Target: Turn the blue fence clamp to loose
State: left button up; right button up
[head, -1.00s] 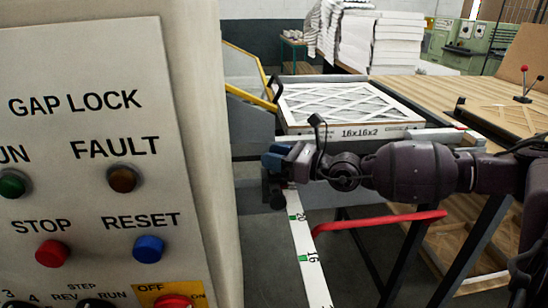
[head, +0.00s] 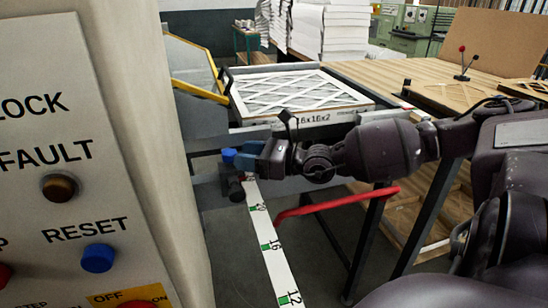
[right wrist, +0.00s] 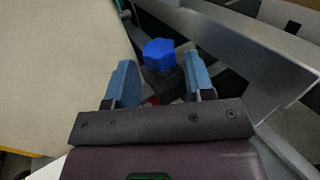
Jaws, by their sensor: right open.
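The blue fence clamp is a lobed knob (head: 229,155) on a dark block at the far end of a white scale strip (head: 268,245). In the right wrist view the knob (right wrist: 159,52) stands just beyond the fingertips, centred between them. My right gripper (head: 246,158) is open and empty, coming from the right with its blue fingers close to the knob. In the right wrist view both fingers (right wrist: 161,80) are spread apart, with the dark block showing in the gap. Contact cannot be told from the head view. My left gripper is not in view.
A control panel (head: 60,190) with buttons stands close on the left. A boxed filter (head: 295,95) lies behind my right arm. A red bent bar (head: 340,200) crosses below it. A metal rail (right wrist: 240,50) runs right of the knob in the right wrist view.

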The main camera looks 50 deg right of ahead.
jog(key=p+v, duration=0.1)
jog(key=v, duration=0.5)
jog(key=shift+s+d+p, duration=0.2)
jog(key=shift+s+p, duration=0.05)
jog(key=shift+p, duration=0.15)
